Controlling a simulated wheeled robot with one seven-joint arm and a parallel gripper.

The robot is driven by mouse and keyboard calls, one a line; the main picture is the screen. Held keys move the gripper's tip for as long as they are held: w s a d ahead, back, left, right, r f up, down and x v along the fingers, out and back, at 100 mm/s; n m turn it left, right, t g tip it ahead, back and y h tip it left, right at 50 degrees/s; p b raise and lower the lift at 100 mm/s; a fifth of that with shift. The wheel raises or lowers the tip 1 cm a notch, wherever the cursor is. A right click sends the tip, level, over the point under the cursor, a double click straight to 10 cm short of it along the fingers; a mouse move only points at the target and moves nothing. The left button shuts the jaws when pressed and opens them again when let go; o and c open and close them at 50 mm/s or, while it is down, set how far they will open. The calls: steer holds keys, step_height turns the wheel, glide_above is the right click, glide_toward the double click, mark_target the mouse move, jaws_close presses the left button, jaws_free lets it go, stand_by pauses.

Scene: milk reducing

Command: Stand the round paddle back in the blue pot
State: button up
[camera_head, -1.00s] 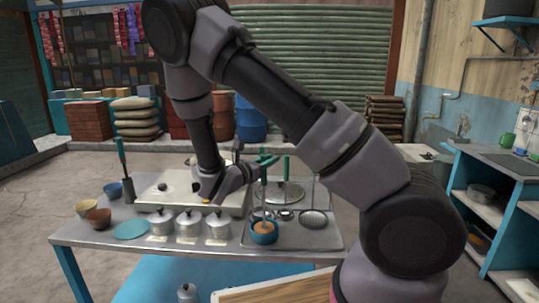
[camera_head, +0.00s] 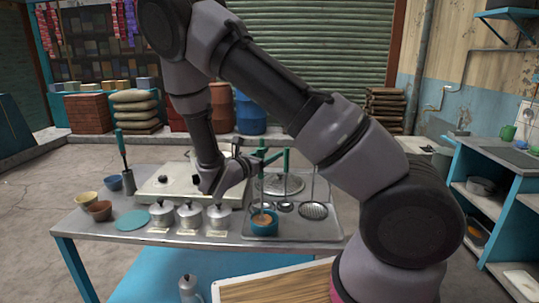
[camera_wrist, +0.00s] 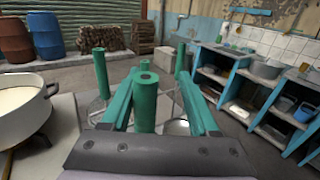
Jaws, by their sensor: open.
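My gripper (camera_head: 264,158) is open, its two green fingers on either side of an upright green handle (camera_wrist: 145,100). I see a gap on each side of that handle in the wrist view. In the head view the handle rises above the small blue pot (camera_head: 264,230) on the right of the table. A round orange-brown shape (camera_head: 263,219) shows in the pot's mouth; I cannot tell whether it is a paddle head or contents. The handle's lower end is not clear. The pot is hidden in the wrist view.
A metal tray (camera_head: 325,232) holds the pot, a perforated skimmer (camera_head: 313,210) and other utensils; another green handle (camera_head: 286,160) stands close behind. Lidded metal canisters (camera_head: 189,215) stand left. A white pan (camera_wrist: 25,105) is left of my gripper. The table's front edge is mostly clear.

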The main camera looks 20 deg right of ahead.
steer(key=v, duration=1)
steer(key=shift+s+a, duration=0.2)
steer(key=shift+s, duration=0.05)
steer(key=v, duration=0.9)
steer(key=shift+d, duration=0.1)
steer(key=s+d+r+m+g+y, duration=0.3)
steer(key=d+r+m+g, duration=0.1)
steer(key=d+m+g, duration=0.3)
steer(key=s+d+r+m+g+y, duration=0.2)
steer(key=d+r+m+g+y, duration=0.2)
steer(key=d+m, duration=0.4)
steer(key=s+d+r+m+t+y, duration=0.2)
steer(key=s+r+m+t+y, duration=0.1)
steer(key=r+m, duration=0.4)
steer(key=s+d+r+m+t+y, duration=0.1)
steer(key=s+r+m+t+y, duration=0.3)
steer(key=r, duration=0.5)
steer(key=m+y, duration=0.2)
steer(key=m, duration=0.1)
steer(key=shift+d+m, duration=0.4)
